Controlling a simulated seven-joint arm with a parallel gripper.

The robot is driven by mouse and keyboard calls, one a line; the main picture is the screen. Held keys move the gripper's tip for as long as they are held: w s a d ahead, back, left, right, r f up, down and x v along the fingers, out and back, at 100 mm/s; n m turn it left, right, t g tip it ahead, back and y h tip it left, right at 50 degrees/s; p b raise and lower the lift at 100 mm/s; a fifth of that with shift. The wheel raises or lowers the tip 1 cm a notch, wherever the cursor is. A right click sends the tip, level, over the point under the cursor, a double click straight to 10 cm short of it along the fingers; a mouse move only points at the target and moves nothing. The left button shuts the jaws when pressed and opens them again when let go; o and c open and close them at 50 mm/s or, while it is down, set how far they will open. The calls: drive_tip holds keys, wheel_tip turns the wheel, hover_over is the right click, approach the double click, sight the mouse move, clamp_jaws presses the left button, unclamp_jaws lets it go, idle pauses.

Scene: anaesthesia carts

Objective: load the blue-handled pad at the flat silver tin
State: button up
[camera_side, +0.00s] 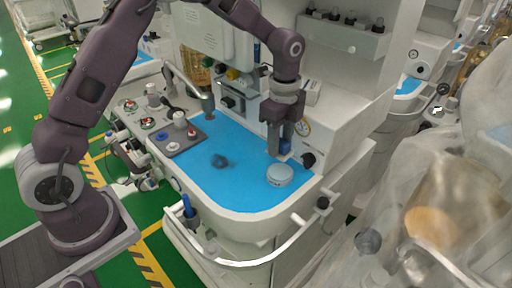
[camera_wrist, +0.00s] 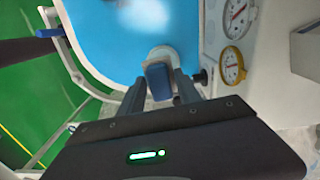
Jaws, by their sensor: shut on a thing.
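My gripper (camera_side: 279,150) is shut on the blue handle (camera_side: 286,146) of the pad, over the right part of the blue work surface. In the wrist view the blue handle (camera_wrist: 158,82) sits between the two fingers. The pad's working face is hidden. A round, flat, pale silver-grey tin (camera_side: 280,175) lies on the blue surface, just in front of the gripper in the side view. In the wrist view a pale round shape shows just beyond the handle; I cannot tell whether it is the tin or the pad.
The machine body with a gauge (camera_side: 303,127) rises close behind the gripper. A white rail (camera_side: 270,255) runs along the front.

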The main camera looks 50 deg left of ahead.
sight(280, 171)
drive_tip(key=shift+w+d+f, duration=0.15)
drive_tip(key=shift+w+f, duration=0.1)
drive_tip(key=shift+w, duration=0.05)
drive_tip(key=shift+f, duration=2.8)
drive_tip(key=shift+f, duration=0.55)
drive_tip(key=shift+r, duration=3.55)
